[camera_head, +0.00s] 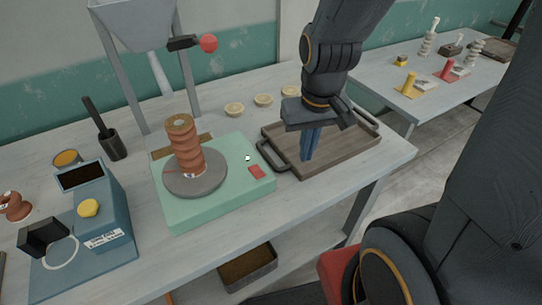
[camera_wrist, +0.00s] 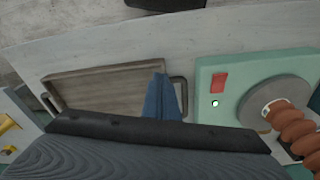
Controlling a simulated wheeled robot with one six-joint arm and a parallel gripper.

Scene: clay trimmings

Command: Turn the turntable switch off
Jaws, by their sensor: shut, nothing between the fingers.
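The turntable is a pale green box (camera_head: 220,210) with a round grey disc (camera_head: 212,184) on top. A ribbed brown clay piece (camera_head: 186,150) stands on the disc. A red switch (camera_head: 257,172) sits near the box's right corner, beside a small white dot (camera_head: 248,158). In the wrist view the red switch (camera_wrist: 219,83) is at the box's near-left part. My gripper (camera_head: 308,158) has blue fingers, shut and empty, above the wooden tray, right of the turntable. It also shows in the wrist view (camera_wrist: 162,80), apart from the switch. The switch's tilt is too small to tell.
The wooden tray (camera_head: 348,160) with dark handles is empty, right of the turntable. A blue device (camera_head: 92,215) with a yellow knob stands to the left. A grey hopper (camera_head: 130,22) with a red-ended lever (camera_head: 208,43) stands behind.

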